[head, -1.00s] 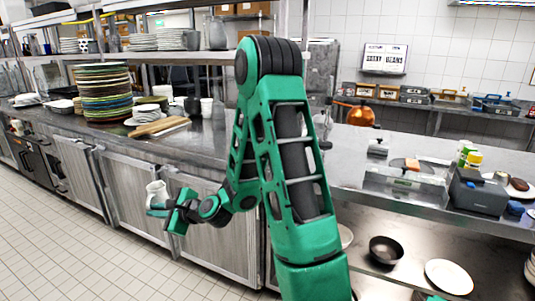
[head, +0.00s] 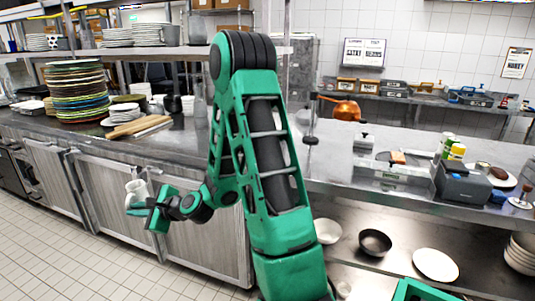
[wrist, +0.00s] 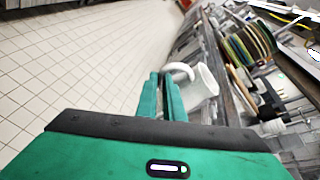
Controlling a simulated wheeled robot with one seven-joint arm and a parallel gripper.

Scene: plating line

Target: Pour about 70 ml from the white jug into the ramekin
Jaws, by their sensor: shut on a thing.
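The white jug (head: 138,189) hangs in the air in front of the counter doors, left of my arm in the head view, and looks about upright. My gripper (head: 143,207) is shut on it. In the wrist view my gripper's fingers (wrist: 163,85) close at the handle of the jug (wrist: 205,84), whose body is to their right. The inside of the jug cannot be made out. I cannot pick out the ramekin for certain in either view.
The steel counter (head: 235,138) runs across the view behind my arm. A grey box-shaped device (head: 462,183) is at right. The lower shelf holds a dark bowl (head: 375,242). The tiled floor at left is clear.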

